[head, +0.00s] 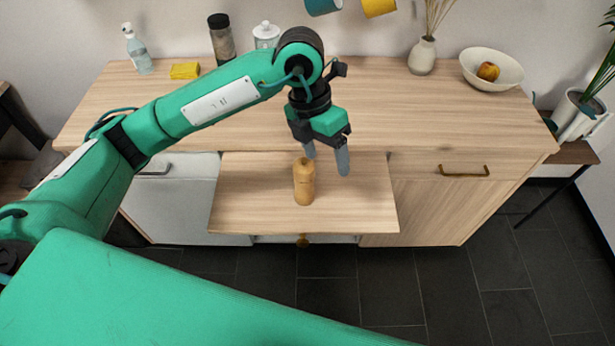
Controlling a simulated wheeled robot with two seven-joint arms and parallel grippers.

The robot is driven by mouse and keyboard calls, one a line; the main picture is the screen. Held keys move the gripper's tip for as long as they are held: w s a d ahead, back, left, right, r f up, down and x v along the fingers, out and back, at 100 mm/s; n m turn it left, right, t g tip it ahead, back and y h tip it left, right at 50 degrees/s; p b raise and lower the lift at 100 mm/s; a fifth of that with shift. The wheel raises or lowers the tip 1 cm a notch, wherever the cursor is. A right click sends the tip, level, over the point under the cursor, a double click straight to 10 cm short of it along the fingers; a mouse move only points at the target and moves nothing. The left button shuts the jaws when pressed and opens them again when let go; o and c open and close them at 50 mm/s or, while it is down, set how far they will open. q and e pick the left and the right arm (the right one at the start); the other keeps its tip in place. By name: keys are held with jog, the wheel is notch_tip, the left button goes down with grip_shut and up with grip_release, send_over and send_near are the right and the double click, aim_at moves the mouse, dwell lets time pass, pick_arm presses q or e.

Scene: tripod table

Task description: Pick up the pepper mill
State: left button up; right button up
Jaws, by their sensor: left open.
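The pepper mill (304,184), a light wooden turned body, stands upright on the pull-out wooden board (245,205) at the front of the cabinet. My left gripper (327,166) is open and points down, just above and to the right of the mill's top in the picture. Its left fingertip shows close to the mill's head; I cannot tell whether they touch. Nothing shows between its fingers. My right gripper is not in the picture.
On the worktop (420,115) stand a spray bottle (138,52), a yellow sponge (185,71), a dark-lidded jar (221,40), a white canister (266,36), a vase (422,56) and a bowl (490,76) with fruit. The board around the mill is clear.

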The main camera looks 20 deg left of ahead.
aim_at(304, 163)
pick_arm(q)
jog(key=w+a+y, duration=0.2)
jog(key=a, duration=0.1)
jog(key=w+a+r+n+t+y, duration=0.1)
jog(key=a, duration=0.1)
jog(key=shift+w+a, duration=0.1)
jog(key=shift+a, duration=0.05)
notch_tip(304, 163, down, 8)
jog(key=shift+a+r+p, duration=0.1)
jog(key=shift+r+p, duration=0.05)
jog(key=shift+p, duration=0.55)
jog(key=shift+f, duration=0.5)
notch_tip(304, 163, down, 4)
jog(key=shift+w+r+p, duration=0.1)
jog(key=shift+r+p, duration=0.1)
jog(key=shift+p, duration=0.75)
jog(key=shift+f, duration=0.55)
jog(key=c, duration=1.4)
jog(key=shift+c, duration=0.6)
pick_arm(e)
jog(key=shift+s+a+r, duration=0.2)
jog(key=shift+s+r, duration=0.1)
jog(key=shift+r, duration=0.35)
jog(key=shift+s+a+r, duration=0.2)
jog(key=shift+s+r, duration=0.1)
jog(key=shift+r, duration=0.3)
pick_arm(q)
jog(key=shift+r, duration=0.15)
